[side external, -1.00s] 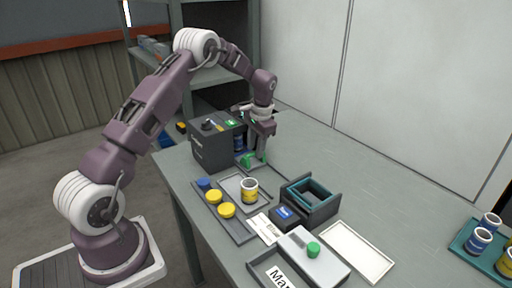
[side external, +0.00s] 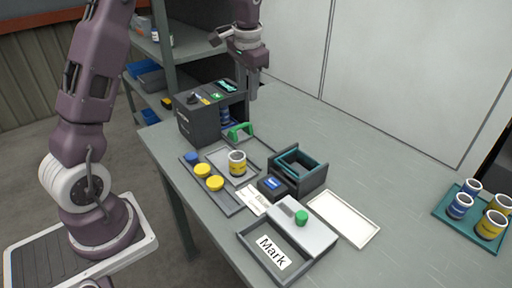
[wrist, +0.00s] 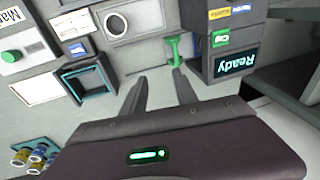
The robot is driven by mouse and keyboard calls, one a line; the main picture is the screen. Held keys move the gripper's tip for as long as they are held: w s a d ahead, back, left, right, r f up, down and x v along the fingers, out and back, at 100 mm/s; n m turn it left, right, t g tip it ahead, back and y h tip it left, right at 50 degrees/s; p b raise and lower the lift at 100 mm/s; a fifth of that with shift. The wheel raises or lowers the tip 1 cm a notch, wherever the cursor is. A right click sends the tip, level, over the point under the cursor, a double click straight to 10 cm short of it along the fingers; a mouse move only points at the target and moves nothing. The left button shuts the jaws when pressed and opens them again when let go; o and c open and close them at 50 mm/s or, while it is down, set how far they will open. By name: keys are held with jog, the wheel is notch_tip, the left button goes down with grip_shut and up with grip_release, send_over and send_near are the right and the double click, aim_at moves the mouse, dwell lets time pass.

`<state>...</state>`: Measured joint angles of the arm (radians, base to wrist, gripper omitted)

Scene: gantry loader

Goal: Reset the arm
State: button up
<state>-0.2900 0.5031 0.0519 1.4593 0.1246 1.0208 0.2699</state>
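My gripper (side external: 253,92) is raised above the back of the bench, near the dark machine box (side external: 196,122). In the wrist view my gripper (wrist: 159,76) has its two fingers apart with nothing between them. The green handle (side external: 241,131) is below the fingers, in front of the box, and apart from them. It also shows in the wrist view (wrist: 174,48). The box's screen (wrist: 236,63) reads "Ready".
A yellow-banded can (side external: 237,164) stands on a grey tray beside yellow lids (side external: 209,184). A teal-lined square holder (side external: 299,170), a "Mark" tray (side external: 247,238) and a white tray (side external: 344,218) are nearer. Several cans stand on a teal tray (side external: 446,216) at right. The bench's middle right is clear.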

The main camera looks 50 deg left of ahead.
jog(key=s+d+r+t, duration=0.2)
jog(key=s+d+r, duration=0.6)
jog(key=s+d, duration=0.15)
jog(key=s+d+f+t+h, duration=0.1)
jog(key=s+d, duration=0.3)
jog(key=s, duration=0.6)
jog(key=s+d+t+h, duration=0.1)
jog(key=s+d, duration=0.3)
jog(key=s, duration=0.5)
jog(key=shift+s+d+f, duration=0.15)
jog(key=shift+s+f, duration=0.2)
jog(key=shift+c, duration=0.2)
